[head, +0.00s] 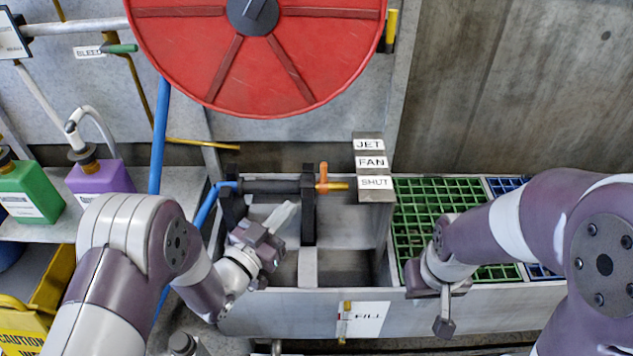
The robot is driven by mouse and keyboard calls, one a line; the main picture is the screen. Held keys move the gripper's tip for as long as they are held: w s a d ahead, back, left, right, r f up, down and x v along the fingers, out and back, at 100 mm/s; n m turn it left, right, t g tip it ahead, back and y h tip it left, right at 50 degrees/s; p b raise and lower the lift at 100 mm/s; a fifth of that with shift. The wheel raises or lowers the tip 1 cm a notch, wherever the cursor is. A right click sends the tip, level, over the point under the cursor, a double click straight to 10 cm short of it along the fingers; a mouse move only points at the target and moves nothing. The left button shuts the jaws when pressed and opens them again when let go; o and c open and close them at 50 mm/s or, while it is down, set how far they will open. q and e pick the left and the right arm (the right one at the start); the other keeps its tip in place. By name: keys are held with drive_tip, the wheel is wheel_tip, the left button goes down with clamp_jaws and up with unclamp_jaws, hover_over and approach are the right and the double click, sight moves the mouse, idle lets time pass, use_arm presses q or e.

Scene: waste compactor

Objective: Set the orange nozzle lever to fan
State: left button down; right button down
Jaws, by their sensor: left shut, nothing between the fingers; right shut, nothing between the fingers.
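The orange nozzle lever (323,172) stands upright on the dark hose nozzle (275,186), just behind its brass tip (339,186). A stepped label block stands right of it with signs JET (368,145), FAN (371,162) and SHUT (375,182). The lever's top is about level with FAN in the picture; I cannot tell its setting from this. My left gripper (281,217) is shut and empty, below and left of the lever, apart from it. My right gripper (443,322) is shut and empty, pointing down in front of the green grating.
A black bracket (308,215) holds the nozzle over a grey trough with a FILL sign (366,319). A red hose reel (255,60) hangs above. A blue hose (160,135) runs at left. Green grating (412,205) lies right. Green (30,190) and purple (100,180) bottles stand left.

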sight(322, 172)
use_arm(q)
drive_tip(key=b+x, duration=0.2)
drive_tip(key=x, duration=0.8)
drive_tip(key=shift+d+b, duration=0.1)
drive_tip(key=shift+b, duration=0.2)
drive_tip(key=shift+w+d, duration=0.1)
drive_tip(key=shift+w, duration=0.1)
